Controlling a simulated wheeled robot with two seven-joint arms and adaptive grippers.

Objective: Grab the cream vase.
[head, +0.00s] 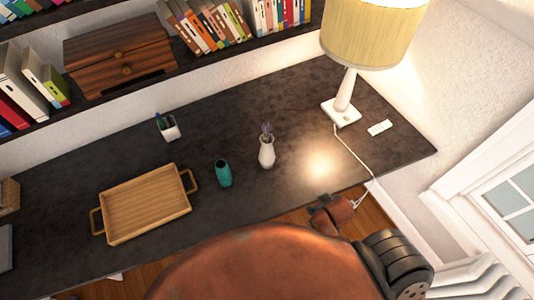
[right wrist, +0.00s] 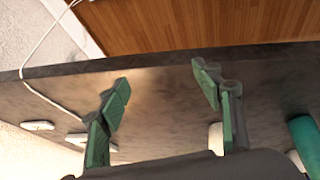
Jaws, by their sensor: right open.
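The cream vase (head: 266,154) stands upright on the dark desk, with a purple sprig in its neck. It is right of the teal cup (head: 223,173) and left of the lamp. In the right wrist view, my right gripper (right wrist: 161,82) is open, its green-padded fingers apart with nothing between the tips. A pale piece that looks like the vase (right wrist: 215,138) shows beside the right-hand finger, mostly hidden by the gripper. The teal cup also shows there at the right edge (right wrist: 304,140). My left gripper is not in view.
A lit lamp (head: 345,100) with a cord and a white remote (head: 380,128) are at the desk's right end. A wooden tray (head: 146,205) and a pen cup (head: 168,128) are left of the vase. Shelves line the back. Bare desk surrounds the vase.

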